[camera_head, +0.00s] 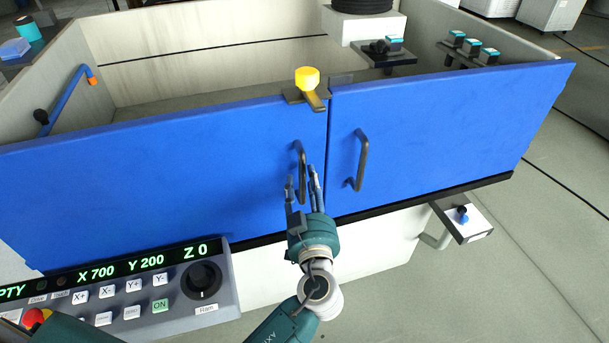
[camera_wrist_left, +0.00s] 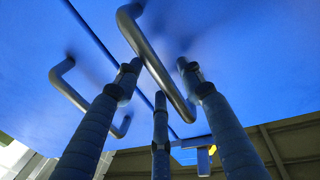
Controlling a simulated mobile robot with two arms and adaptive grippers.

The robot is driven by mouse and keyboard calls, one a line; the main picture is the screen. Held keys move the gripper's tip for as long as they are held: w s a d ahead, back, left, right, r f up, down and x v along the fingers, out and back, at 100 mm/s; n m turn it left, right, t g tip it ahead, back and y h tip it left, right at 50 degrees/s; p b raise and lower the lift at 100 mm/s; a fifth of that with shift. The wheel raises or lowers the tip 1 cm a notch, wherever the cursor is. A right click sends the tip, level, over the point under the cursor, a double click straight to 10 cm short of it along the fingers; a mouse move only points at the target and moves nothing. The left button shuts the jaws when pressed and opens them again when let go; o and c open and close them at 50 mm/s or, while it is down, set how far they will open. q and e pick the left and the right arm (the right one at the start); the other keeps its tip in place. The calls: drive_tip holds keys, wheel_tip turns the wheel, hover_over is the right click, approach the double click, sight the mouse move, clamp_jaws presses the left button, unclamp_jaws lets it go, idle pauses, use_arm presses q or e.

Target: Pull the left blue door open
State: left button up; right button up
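The left blue door (camera_head: 170,145) stands in line with the right blue door (camera_head: 440,120), with a narrow seam between them. It has a dark bar handle (camera_head: 300,150) near the seam. My left gripper (camera_head: 303,180) is at this handle, its fingers open. In the left wrist view the handle (camera_wrist_left: 155,60) runs between the spread fingers of my left gripper (camera_wrist_left: 160,95), with visible gaps; I see no firm grip. A yellow-knobbed latch (camera_head: 307,80) sits at the top of the left door by the seam. My right gripper is not in view.
The right door's handle (camera_head: 360,160) is close to the right of my gripper. A control panel (camera_head: 135,285) with buttons and a knob sticks out at the lower left. A small bracket (camera_head: 463,217) juts out at the lower right. Open floor (camera_head: 540,270) lies right.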

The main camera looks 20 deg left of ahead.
use_arm(q)
drive_tip(key=shift+w+a, duration=0.2)
drive_tip(key=shift+w, duration=0.3)
drive_tip(key=shift+c, duration=0.3)
clamp_jaws()
